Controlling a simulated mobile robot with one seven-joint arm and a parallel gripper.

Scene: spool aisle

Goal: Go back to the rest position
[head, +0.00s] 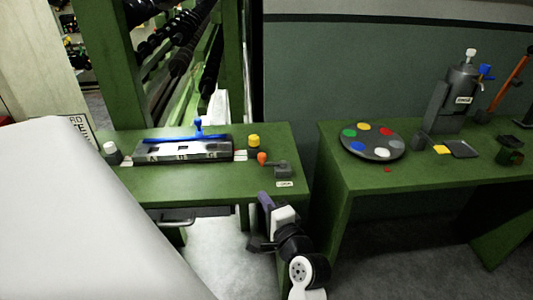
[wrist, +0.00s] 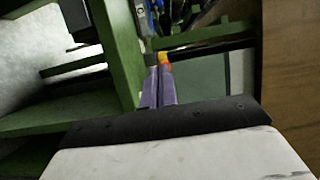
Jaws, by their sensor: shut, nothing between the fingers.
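My gripper (head: 262,199) is at the front right corner of the left green table, low beside its edge in the head view. In the wrist view its two purple fingers (wrist: 158,86) lie together, shut and empty. My arm folds down toward the bottom of the head view. Behind the fingertips the wrist view shows a small orange and yellow thing (wrist: 165,59), too small to name.
The left green table (head: 210,184) bears a metal block with a blue handle (head: 198,130), a yellow-topped knob (head: 253,141) and an orange-knobbed lever (head: 263,158). The right green table (head: 345,180) bears a disc with coloured spots (head: 372,142) and a grey dispenser (head: 458,98). A floor gap separates them.

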